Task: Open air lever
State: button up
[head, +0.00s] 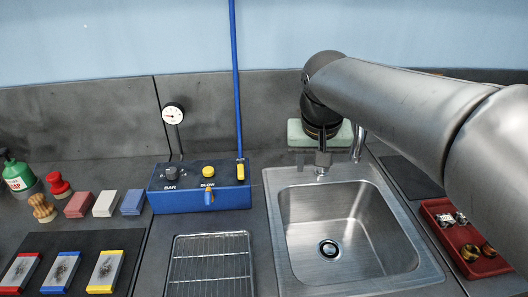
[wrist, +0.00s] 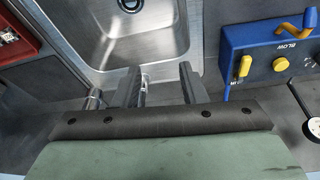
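The blue air box (head: 225,197) stands left of the sink in the head view. A yellow lever (head: 240,170) stands at its back right, at the foot of a blue hose. The box also shows upper right in the wrist view (wrist: 232,42), with the yellow lever (wrist: 243,67) near its edge.
The steel sink (head: 283,215) and its tap (head: 358,142) are close to my gripper. A wire rack (head: 210,262) lies before the box. A gauge (head: 173,115) rises behind it. The blue hose (head: 236,80) runs up. A red tray (head: 447,238) is at right; blocks stand at left.

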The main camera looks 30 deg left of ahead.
jog(key=s+a+r+n+y, duration=0.1)
jog(key=s+a+r, duration=0.15)
jog(key=a, duration=0.55)
jog(key=s+a+r+n+y, duration=0.1)
jog(key=a+r, duration=0.2)
jog(key=a, duration=0.5)
jog(key=p, duration=0.1)
send_near(241, 171)
jog(key=shift+t, duration=0.3)
jog(key=x, duration=0.8)
jog(key=shift+s+a+f, duration=0.1)
jog(key=shift+s, duration=0.1)
grip_shut()
